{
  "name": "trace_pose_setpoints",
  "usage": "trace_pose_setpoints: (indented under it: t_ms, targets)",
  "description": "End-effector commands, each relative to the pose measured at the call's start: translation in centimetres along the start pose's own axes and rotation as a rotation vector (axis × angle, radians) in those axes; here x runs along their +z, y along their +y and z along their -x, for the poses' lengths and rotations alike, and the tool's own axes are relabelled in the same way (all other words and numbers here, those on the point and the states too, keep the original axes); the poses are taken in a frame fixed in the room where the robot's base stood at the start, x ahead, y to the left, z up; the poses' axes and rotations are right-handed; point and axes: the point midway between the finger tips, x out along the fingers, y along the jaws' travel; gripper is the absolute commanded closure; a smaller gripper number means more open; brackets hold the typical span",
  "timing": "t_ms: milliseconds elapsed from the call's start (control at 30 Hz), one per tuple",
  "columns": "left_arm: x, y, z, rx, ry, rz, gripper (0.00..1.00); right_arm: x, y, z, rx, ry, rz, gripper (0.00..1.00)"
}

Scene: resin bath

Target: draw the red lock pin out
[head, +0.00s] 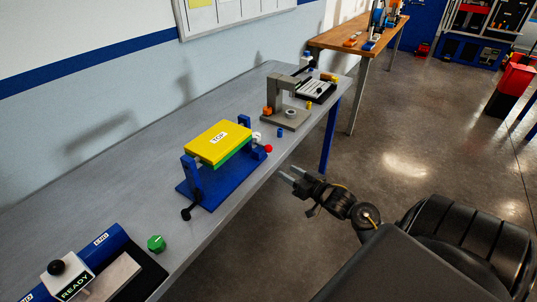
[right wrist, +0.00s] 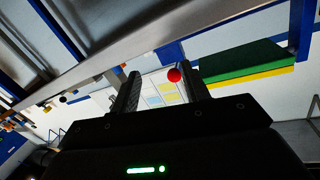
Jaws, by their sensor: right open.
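The red lock pin (head: 268,149) shows as a red ball knob at the right end of a blue stand (head: 208,193) on the grey bench. The stand carries a block with a yellow top marked TOP (head: 215,144) and a green underside. A white knob (head: 256,136) sits just behind the red one. My right gripper (head: 285,174) is open and empty, off the bench's front edge, to the right of and apart from the red knob. In the right wrist view (right wrist: 165,85) the red knob (right wrist: 174,75) appears between the fingers, beyond them. My left gripper is not in view.
A black-knobbed handle (head: 186,213) sticks out at the stand's front. A green knob (head: 156,243) and a READY fixture (head: 74,285) lie nearer. A grey press-like fixture (head: 285,115) stands farther back. Open floor lies right of the grey bench (head: 130,180).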

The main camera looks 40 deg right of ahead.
Motion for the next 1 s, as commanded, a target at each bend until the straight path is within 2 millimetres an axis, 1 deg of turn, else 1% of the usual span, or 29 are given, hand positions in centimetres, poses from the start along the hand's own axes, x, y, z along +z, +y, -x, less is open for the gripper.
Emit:
trace_pose_setpoints:
  t_ms: [33,100,200,367,467,800,900,1000]
  targets:
    - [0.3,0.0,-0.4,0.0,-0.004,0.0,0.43,-1.9,-0.4,0.3,-0.019,0.034,0.017,0.54]
    - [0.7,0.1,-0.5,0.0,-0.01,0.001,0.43,-3.6,-0.9,0.6,-0.036,0.062,0.029,0.54]
    - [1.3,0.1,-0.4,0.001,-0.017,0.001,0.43,-4.7,-1.2,0.8,-0.046,0.079,0.035,0.54]
    - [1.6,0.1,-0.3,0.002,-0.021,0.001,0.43,-5.0,-1.2,0.5,-0.047,0.081,0.034,0.54]
    - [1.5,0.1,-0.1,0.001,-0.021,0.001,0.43,-5.1,-1.3,-0.6,-0.046,0.081,0.034,0.54]
    - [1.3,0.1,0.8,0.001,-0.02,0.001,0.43,-5.6,-1.6,-6.8,-0.045,0.081,0.033,0.54]
    - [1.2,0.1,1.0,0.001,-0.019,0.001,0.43,-5.6,-1.6,-8.2,-0.044,0.08,0.033,0.54]
    - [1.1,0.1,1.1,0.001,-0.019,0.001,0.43,-5.6,-1.7,-9.2,-0.044,0.08,0.033,0.54]
